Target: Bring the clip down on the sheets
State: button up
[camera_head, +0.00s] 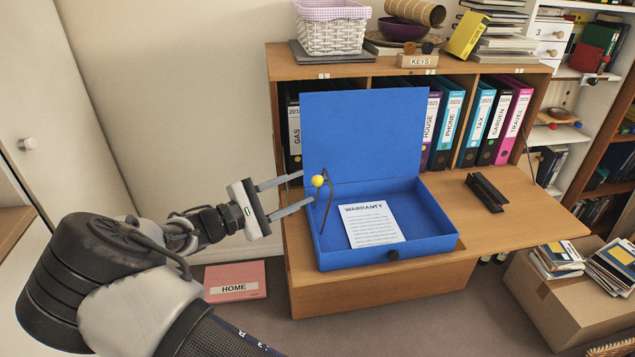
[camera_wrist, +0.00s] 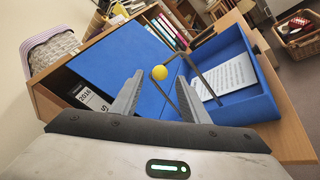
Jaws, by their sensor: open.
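The blue box file (camera_head: 447,241) stands open on the wooden desk flap, its lid (camera_head: 362,130) upright at the back. A printed sheet headed WARRANTY (camera_head: 372,226) lies inside; it also shows in the wrist view (camera_wrist: 228,78). The clip is a thin dark bent rod (camera_head: 329,208) with a yellow ball (camera_head: 318,181) at its end, raised at the box's left side, clear of the sheet. My gripper (camera_head: 306,188) is open and empty. In the wrist view the ball (camera_wrist: 160,72) shows between the fingertips, or just beyond them; I cannot tell whether they touch it.
Several ring binders (camera_head: 447,125) stand in the compartments behind the lid. A black holder (camera_head: 486,192) lies on the flap (camera_head: 520,215) right of the box. A pink HOME folder (camera_head: 235,281) is below left. A cardboard box with books (camera_head: 560,305) stands at the lower right.

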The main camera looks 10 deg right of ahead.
aim_at(313, 183)
jog(key=x, duration=0.6)
jog(key=shift+d, duration=0.1)
jog(key=shift+c, duration=0.3)
grip_shut()
